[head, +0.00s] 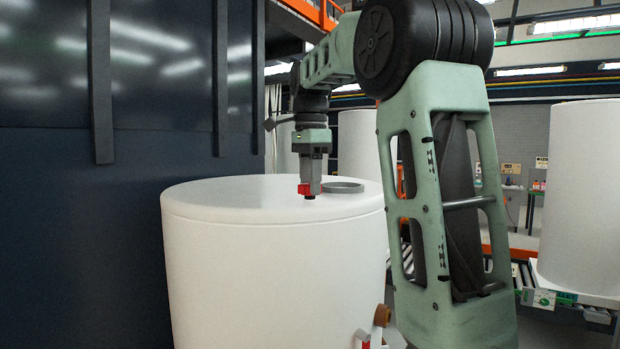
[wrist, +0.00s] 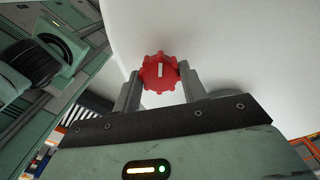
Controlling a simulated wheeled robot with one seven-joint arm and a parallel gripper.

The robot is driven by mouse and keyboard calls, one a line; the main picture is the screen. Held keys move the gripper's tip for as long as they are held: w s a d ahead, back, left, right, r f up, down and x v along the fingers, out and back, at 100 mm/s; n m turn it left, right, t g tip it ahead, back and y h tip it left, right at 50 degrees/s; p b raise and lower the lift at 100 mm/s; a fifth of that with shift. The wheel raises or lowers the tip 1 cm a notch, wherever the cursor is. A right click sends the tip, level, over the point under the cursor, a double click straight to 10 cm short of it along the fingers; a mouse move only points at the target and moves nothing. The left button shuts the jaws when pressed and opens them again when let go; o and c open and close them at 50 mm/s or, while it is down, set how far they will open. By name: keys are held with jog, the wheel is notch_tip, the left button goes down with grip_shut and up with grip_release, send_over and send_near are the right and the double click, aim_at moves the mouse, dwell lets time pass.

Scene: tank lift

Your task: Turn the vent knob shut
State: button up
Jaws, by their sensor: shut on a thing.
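The vent knob (wrist: 158,72) is red, with a lobed rim and a pale mark across its face, in the wrist view. It sits on the top of a large white tank (head: 270,270). In the head view the red knob (head: 303,189) shows partly beside my fingertips, the rest hidden by them. My gripper (head: 309,190) points straight down at the tank top. In the wrist view its two grey fingers (wrist: 158,88) stand on either side of the knob and are shut on it.
A grey ring (head: 343,187) lies on the tank top just right of my gripper. A brown fitting (head: 382,315) and a red-handled valve (head: 363,340) project from the tank's lower right. A dark blue wall (head: 80,220) stands close on the left. Another white tank (head: 583,200) is at right.

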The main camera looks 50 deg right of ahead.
jog(key=m, duration=0.4)
jog(key=shift+r, duration=0.1)
jog(key=shift+m+p, duration=0.35)
jog(key=shift+m, duration=1.45)
jog(key=o, duration=1)
jog(key=shift+r+p, duration=1.95)
jog(key=shift+r, duration=6.7)
